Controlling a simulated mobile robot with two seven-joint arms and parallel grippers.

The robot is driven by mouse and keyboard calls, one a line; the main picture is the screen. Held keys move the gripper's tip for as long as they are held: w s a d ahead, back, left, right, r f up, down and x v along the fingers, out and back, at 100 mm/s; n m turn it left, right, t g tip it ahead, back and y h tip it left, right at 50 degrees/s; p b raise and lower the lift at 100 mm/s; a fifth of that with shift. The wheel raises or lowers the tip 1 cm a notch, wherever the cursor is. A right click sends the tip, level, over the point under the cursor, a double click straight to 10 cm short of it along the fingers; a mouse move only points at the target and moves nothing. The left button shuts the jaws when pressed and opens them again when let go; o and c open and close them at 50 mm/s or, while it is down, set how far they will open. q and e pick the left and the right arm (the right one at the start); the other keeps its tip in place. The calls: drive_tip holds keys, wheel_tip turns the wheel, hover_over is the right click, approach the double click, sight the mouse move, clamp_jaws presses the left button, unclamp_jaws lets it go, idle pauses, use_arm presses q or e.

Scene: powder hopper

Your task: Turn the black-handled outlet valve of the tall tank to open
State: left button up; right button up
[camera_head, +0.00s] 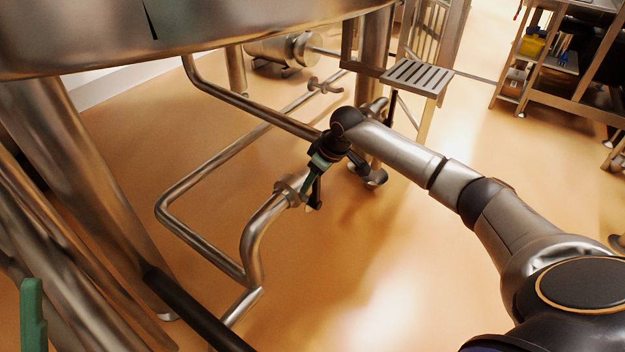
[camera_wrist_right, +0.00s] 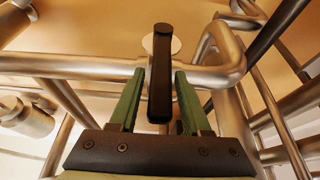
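The black valve handle (camera_wrist_right: 160,75) stands upright in the right wrist view, in front of a steel pipe (camera_wrist_right: 75,66). My right gripper (camera_wrist_right: 160,88) has its green fingers apart, one on each side of the handle, with narrow gaps showing. In the head view my right gripper (camera_head: 312,183) is at the valve on the end of the curved steel pipe (camera_head: 257,235); the handle (camera_head: 315,196) is partly hidden there. A green finger of my left gripper (camera_head: 33,315) shows at the lower left edge; its opening is out of sight. A large steel tank (camera_head: 200,25) overhangs the top left.
Steel pipes (camera_head: 200,180) run low over the tan floor left of the valve. A grated step (camera_head: 418,76) stands behind my right arm. A rack (camera_head: 555,75) is at the upper right. Floor in the lower middle is clear.

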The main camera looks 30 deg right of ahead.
clamp_jaws()
idle(1.1)
